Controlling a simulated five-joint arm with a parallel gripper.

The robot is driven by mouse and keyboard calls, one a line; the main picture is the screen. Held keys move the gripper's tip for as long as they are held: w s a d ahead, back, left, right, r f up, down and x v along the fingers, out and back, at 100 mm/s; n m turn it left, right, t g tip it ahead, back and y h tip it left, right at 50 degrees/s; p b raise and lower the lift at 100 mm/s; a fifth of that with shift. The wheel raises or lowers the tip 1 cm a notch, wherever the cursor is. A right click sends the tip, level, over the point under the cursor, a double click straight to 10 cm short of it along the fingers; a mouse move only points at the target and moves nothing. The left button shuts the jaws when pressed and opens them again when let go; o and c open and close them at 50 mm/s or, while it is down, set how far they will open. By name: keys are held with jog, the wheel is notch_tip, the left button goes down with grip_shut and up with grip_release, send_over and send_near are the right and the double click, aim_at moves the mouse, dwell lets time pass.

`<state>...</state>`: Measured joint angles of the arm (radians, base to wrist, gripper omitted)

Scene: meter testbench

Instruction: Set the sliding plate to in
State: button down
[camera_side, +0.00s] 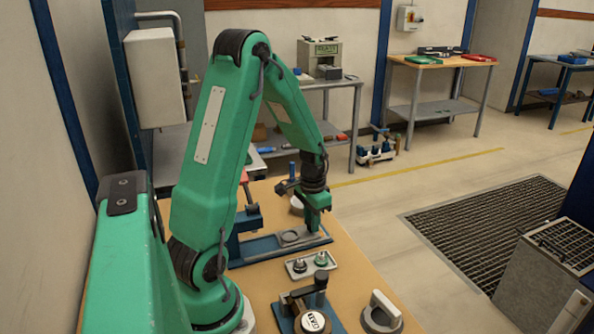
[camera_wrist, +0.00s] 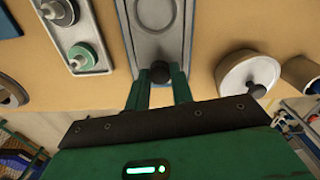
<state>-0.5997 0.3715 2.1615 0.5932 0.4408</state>
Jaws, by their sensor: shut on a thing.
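The sliding plate (camera_side: 291,237) is a grey plate with a round recess, lying on a long blue base (camera_side: 252,250) beside a blue upright block. In the wrist view the grey plate (camera_wrist: 158,40) runs up from my gripper, with part of its recess at the top edge. A dark round knob (camera_wrist: 160,70) stands at its near end. My gripper (camera_wrist: 160,80) has its two green fingers on either side of this knob and is shut on it. In the side view my gripper (camera_side: 313,229) points down at the right end of the plate and hides the knob.
A grey tray (camera_side: 294,274) with two small knobbed pieces lies in front of the base. A clamp fixture with a round dial (camera_side: 313,322) and a grey handled disc (camera_side: 382,312) are nearer. A white knobbed disc (camera_wrist: 240,74) stands right of the plate in the wrist view.

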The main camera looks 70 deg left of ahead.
jog(key=s, duration=1)
jog(key=shift+d, duration=0.1)
jog(key=c, duration=1.2)
grip_release()
jog(key=shift+r, duration=0.2)
notch_tip(320, 180, up, 7)
jog(key=shift+r, duration=0.2)
jog(key=shift+r, duration=0.1)
jog(key=w+d+r+m+t, duration=0.1)
jog(key=d+r+t, duration=0.1)
jog(key=d+r, duration=0.4)
jog(key=d+r+t, duration=0.3)
jog(key=d+r, duration=0.4)
jog(key=d, duration=0.8)
jog(key=shift+w+r+m, duration=0.3)
jog(key=shift+w+m, duration=0.05)
jog(key=shift+m, duration=0.05)
